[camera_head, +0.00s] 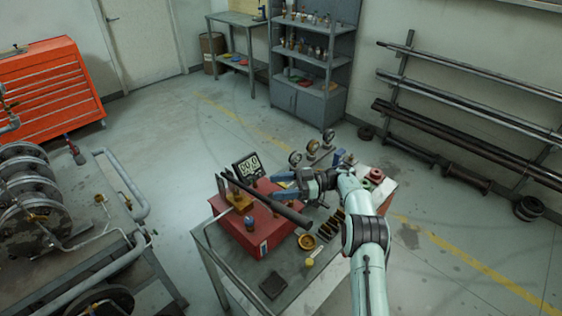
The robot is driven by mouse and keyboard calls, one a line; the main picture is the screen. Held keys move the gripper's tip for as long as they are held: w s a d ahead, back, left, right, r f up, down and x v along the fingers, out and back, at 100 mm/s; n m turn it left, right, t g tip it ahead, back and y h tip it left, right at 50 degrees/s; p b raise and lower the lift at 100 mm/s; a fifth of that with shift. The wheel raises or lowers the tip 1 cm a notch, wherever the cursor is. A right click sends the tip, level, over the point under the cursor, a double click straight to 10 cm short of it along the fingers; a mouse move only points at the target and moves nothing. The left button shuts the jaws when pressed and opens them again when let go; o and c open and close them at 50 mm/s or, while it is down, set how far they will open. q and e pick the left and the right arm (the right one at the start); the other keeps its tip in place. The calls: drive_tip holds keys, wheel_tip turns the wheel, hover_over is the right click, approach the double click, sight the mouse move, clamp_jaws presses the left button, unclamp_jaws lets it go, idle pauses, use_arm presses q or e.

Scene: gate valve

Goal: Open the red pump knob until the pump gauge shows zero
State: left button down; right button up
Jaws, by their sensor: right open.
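The red pump box (279,235) stands on the grey bench, with a long black lever (270,205) slanting across its top. A digital gauge (248,167) stands upright behind it; its digits are too small to read surely. My right gripper (277,190) is open, its blue fingers pointing left just behind the lever, over the pump's far right side. I cannot make out the red pump knob; it may be hidden by the lever or the gripper. Whether the fingers touch anything cannot be told. My left gripper is out of view.
A red wheel-shaped part (376,175) and round dial gauges (328,136) are behind and right of my gripper. A brass ring (306,241) and a dark block (273,286) lie near the bench front. A pipe-railed cart (125,185) stands left, with floor between.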

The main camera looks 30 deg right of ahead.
wheel_tip(320, 180, up, 11)
drive_tip(key=shift+p, duration=0.3)
drive_tip(key=shift+w, duration=0.1)
